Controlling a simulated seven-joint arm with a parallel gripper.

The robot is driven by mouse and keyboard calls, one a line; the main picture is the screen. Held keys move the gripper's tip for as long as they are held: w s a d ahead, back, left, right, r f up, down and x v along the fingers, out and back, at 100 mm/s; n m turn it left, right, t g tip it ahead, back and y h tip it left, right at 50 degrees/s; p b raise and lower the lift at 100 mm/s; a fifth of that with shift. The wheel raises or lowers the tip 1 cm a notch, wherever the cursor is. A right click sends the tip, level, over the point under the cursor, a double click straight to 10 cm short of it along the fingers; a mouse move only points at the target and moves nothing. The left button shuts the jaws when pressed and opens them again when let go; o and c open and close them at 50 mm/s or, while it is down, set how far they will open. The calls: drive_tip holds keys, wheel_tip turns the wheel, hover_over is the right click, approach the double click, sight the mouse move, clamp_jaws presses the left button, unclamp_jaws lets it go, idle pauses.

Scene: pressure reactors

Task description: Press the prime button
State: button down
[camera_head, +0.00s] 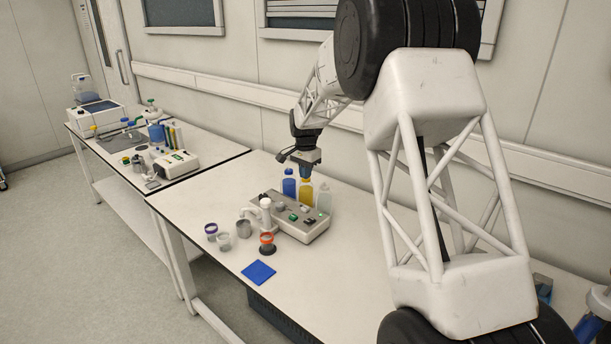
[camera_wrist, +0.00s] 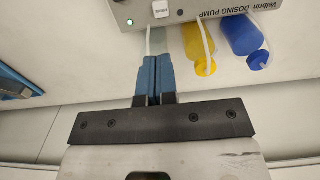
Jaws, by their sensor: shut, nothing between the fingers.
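The dosing pump is a pale grey box (camera_head: 312,230) on the near bench, with small buttons and a green display too small to read in the head view. In the wrist view the pump (camera_wrist: 196,10) shows at the top edge, upside down. Its white prime button (camera_wrist: 161,8) is partly cut off by the frame edge, near a lit green lamp (camera_wrist: 130,21). My gripper (camera_head: 306,168) is above the bottles behind the pump. In the wrist view its blue fingers (camera_wrist: 150,60) are together and empty, pointing toward the pump, just short of the prime button in the picture.
A blue bottle (camera_head: 289,187), a yellow bottle (camera_head: 305,193) and a clear bottle (camera_head: 324,200) stand behind the pump. Small jars (camera_head: 224,242), an orange-rimmed jar (camera_head: 267,243) and a blue pad (camera_head: 258,273) are in front. Another bench (camera_head: 130,150) with equipment stands left.

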sight(306, 208)
wheel_tip(306, 208, down, 12)
drive_tip(key=shift+f, duration=0.25)
idle(0.4)
drive_tip(key=shift+s+f, duration=0.1)
drive_tip(key=shift+f, duration=1.3)
drive_tip(key=shift+s, duration=0.1)
wheel_tip(306, 208, up, 15)
drive_tip(key=shift+w, duration=0.35)
drive_tip(key=shift+r, duration=0.2)
